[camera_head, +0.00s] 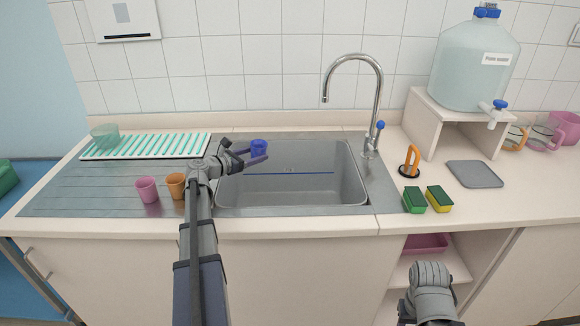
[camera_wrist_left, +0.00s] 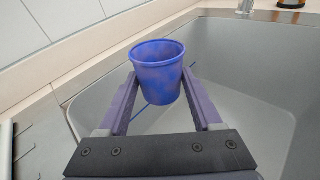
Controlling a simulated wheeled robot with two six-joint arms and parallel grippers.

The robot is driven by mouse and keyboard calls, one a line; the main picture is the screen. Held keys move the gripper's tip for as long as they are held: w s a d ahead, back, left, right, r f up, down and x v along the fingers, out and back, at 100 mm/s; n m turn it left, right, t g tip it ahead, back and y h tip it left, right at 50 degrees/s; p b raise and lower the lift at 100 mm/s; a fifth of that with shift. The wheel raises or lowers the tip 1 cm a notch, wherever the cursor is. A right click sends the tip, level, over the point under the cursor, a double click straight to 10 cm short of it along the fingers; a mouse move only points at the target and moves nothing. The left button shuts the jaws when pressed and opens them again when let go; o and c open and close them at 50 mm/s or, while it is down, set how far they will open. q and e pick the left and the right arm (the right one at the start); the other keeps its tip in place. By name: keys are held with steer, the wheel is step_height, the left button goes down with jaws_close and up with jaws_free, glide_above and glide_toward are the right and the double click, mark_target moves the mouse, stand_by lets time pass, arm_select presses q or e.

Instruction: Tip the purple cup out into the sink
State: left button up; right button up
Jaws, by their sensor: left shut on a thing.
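The purple cup (camera_head: 258,147) is a small blue-purple cup held over the back left part of the sink (camera_head: 330,198). My left gripper (camera_head: 252,158) is shut on the cup, with one finger on each side. In the left wrist view the cup (camera_wrist_left: 158,78) sits between the two finger ends, about upright, its mouth facing up. I cannot tell what is inside it. The sink basin (camera_wrist_left: 235,125) shows below and behind it, with a blue line along its wall. My right gripper does not show.
A pink cup (camera_head: 147,190) and an orange cup (camera_head: 176,186) stand on the drainboard, near my left arm. A tall faucet (camera_head: 378,90) rises behind the sink's right side. Two sponges (camera_head: 414,200) and an orange-handled item (camera_head: 410,160) stand right of the sink.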

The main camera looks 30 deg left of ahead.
arm_select(q)
steer(key=shift+a+r+n+p, duration=0.25)
steer(key=shift+r+p, duration=0.2)
steer(key=shift+r, duration=0.45)
steer(key=shift+a+r+n+p, duration=0.1)
steer(key=shift+r+n+p, duration=0.25)
steer(key=shift+r, duration=0.5)
